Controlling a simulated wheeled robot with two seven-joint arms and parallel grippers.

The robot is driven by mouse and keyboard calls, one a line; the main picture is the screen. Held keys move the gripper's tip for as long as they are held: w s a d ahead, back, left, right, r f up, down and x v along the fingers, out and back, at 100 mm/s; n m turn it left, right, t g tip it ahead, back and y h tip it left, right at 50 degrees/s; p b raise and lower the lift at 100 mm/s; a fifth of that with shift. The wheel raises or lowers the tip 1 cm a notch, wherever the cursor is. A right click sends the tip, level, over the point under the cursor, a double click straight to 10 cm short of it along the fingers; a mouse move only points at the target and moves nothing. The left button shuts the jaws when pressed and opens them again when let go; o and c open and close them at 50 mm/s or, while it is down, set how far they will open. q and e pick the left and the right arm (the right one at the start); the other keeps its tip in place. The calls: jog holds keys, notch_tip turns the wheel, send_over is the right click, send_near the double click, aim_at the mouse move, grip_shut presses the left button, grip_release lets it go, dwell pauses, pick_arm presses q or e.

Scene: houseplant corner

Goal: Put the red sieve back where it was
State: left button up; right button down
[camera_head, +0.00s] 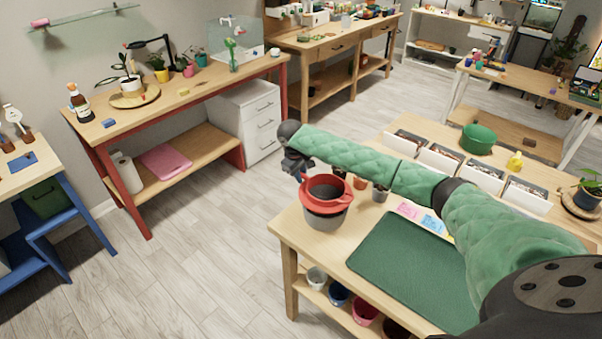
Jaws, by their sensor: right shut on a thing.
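The red sieve (327,201) is at the left end of the near wooden table, its rim level and its bowl over a grey pot (324,221). I cannot tell whether it rests on the pot or is held just above it. My right gripper (299,174) reaches over from the right and is shut on the sieve at its far left rim. The fingertips are small and partly hidden. My left gripper is not in view.
A green mat (410,268) lies clear on the near table (284,228). A plant (588,189) stands far right. Pots fill the shelf below.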

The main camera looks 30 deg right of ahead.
jog(key=shift+f, duration=0.3)
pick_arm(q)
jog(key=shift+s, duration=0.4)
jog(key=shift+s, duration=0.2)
pick_arm(e)
jog(key=shift+f, duration=0.6)
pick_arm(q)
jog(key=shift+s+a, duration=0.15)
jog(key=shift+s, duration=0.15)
pick_arm(e)
jog(key=c, duration=1.4)
grip_release()
jog(key=shift+o, duration=0.2)
jog(key=shift+r, duration=0.65)
pick_arm(q)
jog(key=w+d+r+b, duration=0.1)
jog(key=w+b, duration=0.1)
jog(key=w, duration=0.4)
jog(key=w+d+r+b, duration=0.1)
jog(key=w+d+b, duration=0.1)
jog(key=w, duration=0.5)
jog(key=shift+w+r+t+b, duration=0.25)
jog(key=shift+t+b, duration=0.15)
jog(key=shift+b, duration=0.4)
pick_arm(e)
notch_tip(320, 180, up, 12)
jog(key=a, duration=0.2)
jog(key=shift+s+a+f, duration=0.15)
jog(key=shift+a+f, duration=0.05)
